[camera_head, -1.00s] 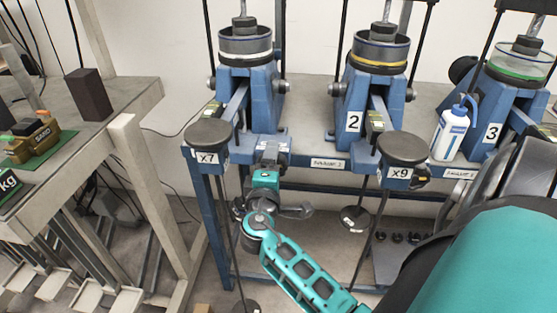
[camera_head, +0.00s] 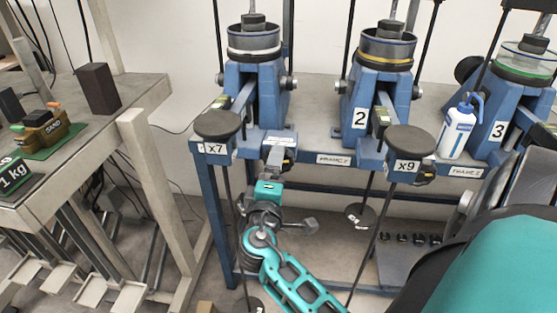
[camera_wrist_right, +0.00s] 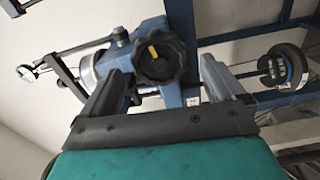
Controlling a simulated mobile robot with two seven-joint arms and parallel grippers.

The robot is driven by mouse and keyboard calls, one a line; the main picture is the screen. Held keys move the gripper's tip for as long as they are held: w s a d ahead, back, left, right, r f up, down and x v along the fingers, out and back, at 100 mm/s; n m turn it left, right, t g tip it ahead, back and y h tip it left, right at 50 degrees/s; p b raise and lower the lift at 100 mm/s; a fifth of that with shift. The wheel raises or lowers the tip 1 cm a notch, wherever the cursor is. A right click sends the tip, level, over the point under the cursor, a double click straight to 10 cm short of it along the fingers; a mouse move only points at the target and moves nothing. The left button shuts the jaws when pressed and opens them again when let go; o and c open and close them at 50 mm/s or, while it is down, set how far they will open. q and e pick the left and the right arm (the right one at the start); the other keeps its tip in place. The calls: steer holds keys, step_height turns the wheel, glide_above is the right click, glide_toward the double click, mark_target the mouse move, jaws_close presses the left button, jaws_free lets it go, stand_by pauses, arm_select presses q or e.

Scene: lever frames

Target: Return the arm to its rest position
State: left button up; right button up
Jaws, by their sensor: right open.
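My right arm, teal and grey, reaches up from the bottom middle of the head view. Its gripper (camera_head: 281,158) is at the front edge of the leftmost blue lever frame (camera_head: 258,100), just right of the x7 plate. In the right wrist view the two grey fingers of this gripper (camera_wrist_right: 165,88) are spread wide. A black knob (camera_wrist_right: 160,52) with a yellow mark shows in the gap between them, and nothing is clamped. Whether a finger touches the frame cannot be told. My left gripper is not in view.
Blue frames 2 (camera_head: 370,100) and 3 (camera_head: 505,105) stand to the right on the bench. A white bottle (camera_head: 457,132) stands between them. Round plates marked x7 (camera_head: 217,124) and x9 (camera_head: 410,140) jut forward.

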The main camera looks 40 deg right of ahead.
steer(key=shift+s+a, duration=0.4)
steer(key=shift+a, duration=0.1)
steer(key=s+a+f+m+y+p, duration=0.1)
steer(key=s+a+f+m+y, duration=0.1)
steer(key=s+a+f+y, duration=0.3)
steer(key=s+a+f+m+y+p, duration=0.2)
steer(key=s+a+f+y, duration=0.4)
steer(key=a+f+y, duration=0.3)
steer(key=a+y, duration=0.2)
steer(key=shift+s+a+f+g, duration=0.25)
steer(key=shift+a+f+g, duration=0.05)
steer(key=shift+a+f, duration=0.1)
steer(key=shift+p, duration=0.3)
